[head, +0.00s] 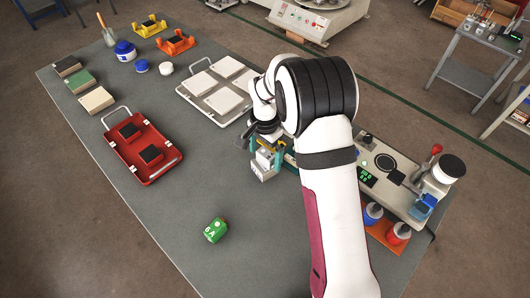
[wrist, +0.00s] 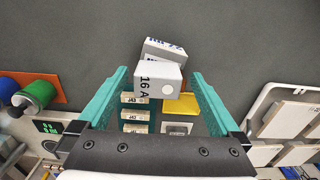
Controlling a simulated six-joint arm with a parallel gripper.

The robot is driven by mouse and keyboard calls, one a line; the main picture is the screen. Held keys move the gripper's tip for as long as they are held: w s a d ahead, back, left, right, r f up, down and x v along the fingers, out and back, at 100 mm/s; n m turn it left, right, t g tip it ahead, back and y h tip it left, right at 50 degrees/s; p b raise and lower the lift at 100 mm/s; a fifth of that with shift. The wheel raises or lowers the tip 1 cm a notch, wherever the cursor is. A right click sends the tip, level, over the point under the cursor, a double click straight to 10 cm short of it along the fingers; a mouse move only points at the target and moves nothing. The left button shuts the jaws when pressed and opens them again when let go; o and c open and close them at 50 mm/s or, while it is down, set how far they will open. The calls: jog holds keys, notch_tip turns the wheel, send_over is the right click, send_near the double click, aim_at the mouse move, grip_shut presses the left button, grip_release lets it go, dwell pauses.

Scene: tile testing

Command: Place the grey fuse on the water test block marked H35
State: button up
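The grey fuse (wrist: 160,80), a pale box marked "16 A" with a round spot on its face, shows in the wrist view between the fingers of my gripper (wrist: 159,74). A gap shows on both sides of it, so the fingers look open. Another pale box (wrist: 165,48) with dark, unreadable lettering is just beyond it. In the head view my gripper (head: 266,140) is low over pale boxes (head: 263,167) near the table's middle, and my arm hides part of this spot. I cannot make out any marking H35.
Labelled blocks (wrist: 134,114) and a yellow piece (wrist: 178,128) lie below the fuse. A green 6A fuse (head: 215,231) lies toward the front. A red tray (head: 113,144) is at left, a tray of pale tiles (head: 186,97) behind, an instrument (head: 415,200) at right.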

aim_at(265, 153)
notch_tip(265, 153, up, 12)
jog(key=r, duration=0.1)
jog(key=s+d+r+n, duration=0.1)
jog(key=s+d+r, duration=0.15)
jog(key=s, duration=0.35)
jog(key=s+d+r, duration=0.1)
jog(key=s+r, duration=0.2)
jog(key=s, duration=0.3)
jog(key=s+d+f+n+y, duration=0.1)
jog(key=s+f+n, duration=0.1)
jog(key=s, duration=1.7)
jog(key=shift+d+y, duration=0.3)
jog(key=shift+y, duration=0.1)
